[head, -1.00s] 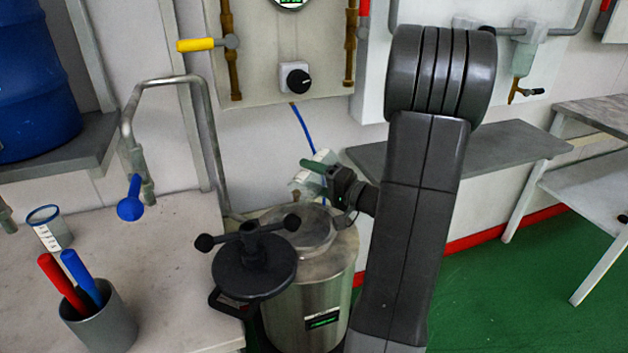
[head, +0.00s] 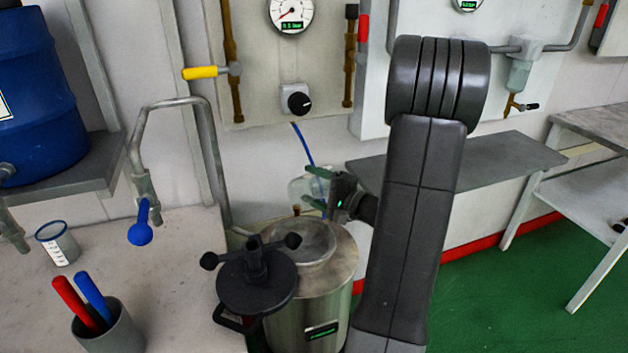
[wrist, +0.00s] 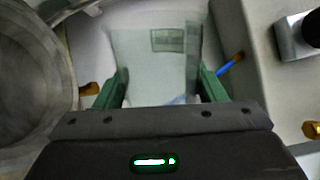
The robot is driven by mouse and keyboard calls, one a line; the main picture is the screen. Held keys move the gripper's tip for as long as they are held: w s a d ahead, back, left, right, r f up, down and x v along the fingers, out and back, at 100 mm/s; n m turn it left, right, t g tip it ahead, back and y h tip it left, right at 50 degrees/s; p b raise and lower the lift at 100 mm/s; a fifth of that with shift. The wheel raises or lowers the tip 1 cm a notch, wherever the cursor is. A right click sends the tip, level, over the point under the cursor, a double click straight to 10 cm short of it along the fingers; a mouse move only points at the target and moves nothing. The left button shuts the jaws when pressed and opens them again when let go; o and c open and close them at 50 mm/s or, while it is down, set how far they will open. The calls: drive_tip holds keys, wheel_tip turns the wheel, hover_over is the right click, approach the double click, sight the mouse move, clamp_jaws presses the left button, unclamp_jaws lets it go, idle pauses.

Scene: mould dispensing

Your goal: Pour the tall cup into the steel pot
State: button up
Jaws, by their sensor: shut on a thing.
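My gripper (head: 318,188) is shut on a translucent cup (head: 298,190), which I take to be the tall cup, and holds it above the back of the steel pot (head: 335,285). In the wrist view the cup (wrist: 155,65) sits between the two green fingers (wrist: 160,88), with a small label on its side. The cup's exact tilt and its contents cannot be told. The pot's round top (head: 305,240) lies below and in front of the cup, and its metal rim (wrist: 62,65) shows at left in the wrist view.
A black disc with knobbed handles (head: 256,285) stands at the pot's front left. A blue-rimmed beaker (head: 60,245) and a grey holder (head: 112,335) with red and blue handles stand on the left counter. A bent pipe (head: 215,150) rises behind. A grey shelf (head: 460,163) is at right.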

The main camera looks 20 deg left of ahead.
drive_tip(key=m+p, duration=0.1)
drive_tip(key=m, duration=0.1)
drive_tip(key=m+p, duration=0.2)
drive_tip(key=shift+r, duration=0.35)
drive_tip(key=m+p, duration=0.3)
drive_tip(key=m, duration=0.1)
drive_tip(key=shift+r+p, duration=0.2)
drive_tip(key=shift+p, duration=0.15)
drive_tip(key=m+p, duration=0.1)
drive_tip(key=m, duration=0.1)
drive_tip(key=m+p, duration=0.4)
drive_tip(key=shift+r, duration=0.3)
drive_tip(key=shift+m+p, duration=0.6)
drive_tip(key=shift+p, duration=0.05)
drive_tip(key=shift+f+m, duration=0.15)
drive_tip(key=shift+m, duration=0.15)
